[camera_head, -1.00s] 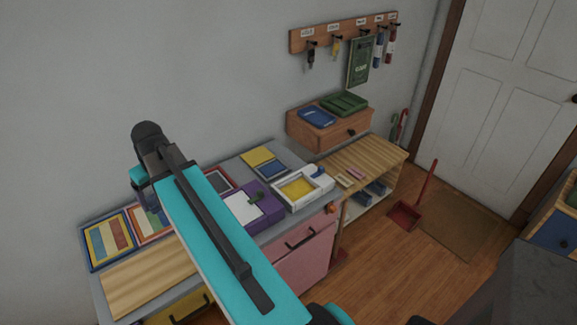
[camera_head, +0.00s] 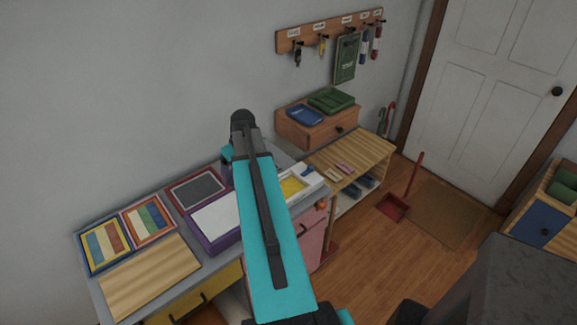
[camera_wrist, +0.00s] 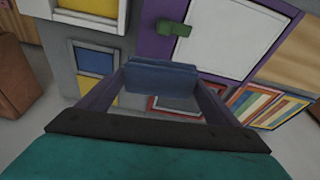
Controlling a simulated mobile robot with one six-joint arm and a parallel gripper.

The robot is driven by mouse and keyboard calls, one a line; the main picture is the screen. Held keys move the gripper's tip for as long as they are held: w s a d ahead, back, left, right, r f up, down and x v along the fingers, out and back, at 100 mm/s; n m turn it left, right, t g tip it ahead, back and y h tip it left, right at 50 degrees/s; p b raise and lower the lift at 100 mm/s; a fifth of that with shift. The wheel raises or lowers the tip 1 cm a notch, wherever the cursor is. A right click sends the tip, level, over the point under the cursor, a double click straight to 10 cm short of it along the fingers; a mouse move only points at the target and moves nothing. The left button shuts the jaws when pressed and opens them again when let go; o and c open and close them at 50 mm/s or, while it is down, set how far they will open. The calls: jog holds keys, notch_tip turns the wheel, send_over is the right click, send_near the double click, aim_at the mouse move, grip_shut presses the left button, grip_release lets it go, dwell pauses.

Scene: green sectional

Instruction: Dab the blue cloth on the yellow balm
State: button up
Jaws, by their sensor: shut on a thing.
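The blue cloth (camera_wrist: 160,75) is a folded dark-blue piece held between the two fingers of my gripper (camera_wrist: 162,88) in the wrist view. My gripper is shut on it, and the cloth hangs above the grey worktop. The yellow balm seems to be the yellow fill (camera_head: 291,187) of a white tray, right of my arm in the head view. It also shows at the top left of the wrist view (camera_wrist: 97,6), apart from the cloth. In the head view my arm hides the cloth and most of my gripper.
A blue square (camera_wrist: 95,61) above a yellow one (camera_wrist: 97,90) lies beside the cloth in the wrist view. A purple box with a white top (camera_head: 214,217), a red-framed grey panel (camera_head: 198,189), striped panels (camera_head: 104,242) and a wooden board (camera_head: 150,275) crowd the worktop.

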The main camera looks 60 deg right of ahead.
jog(key=s+d+f+m+p, duration=0.1)
jog(key=s+d+f+p, duration=0.1)
jog(key=s+d, duration=1.1)
jog(key=shift+s+f+p, duration=0.15)
jog(key=shift+f+p, duration=0.15)
jog(key=shift+f, duration=0.3)
jog(key=shift+f, duration=0.1)
jog(key=shift+f+b, duration=1.45)
jog(key=shift+f, duration=1.95)
jog(key=shift+f+b, duration=0.35)
jog(key=shift+f, duration=0.2)
jog(key=shift+r, duration=0.15)
notch_tip(320, 180, up, 7)
jog(key=p, duration=0.3)
dwell(0.4)
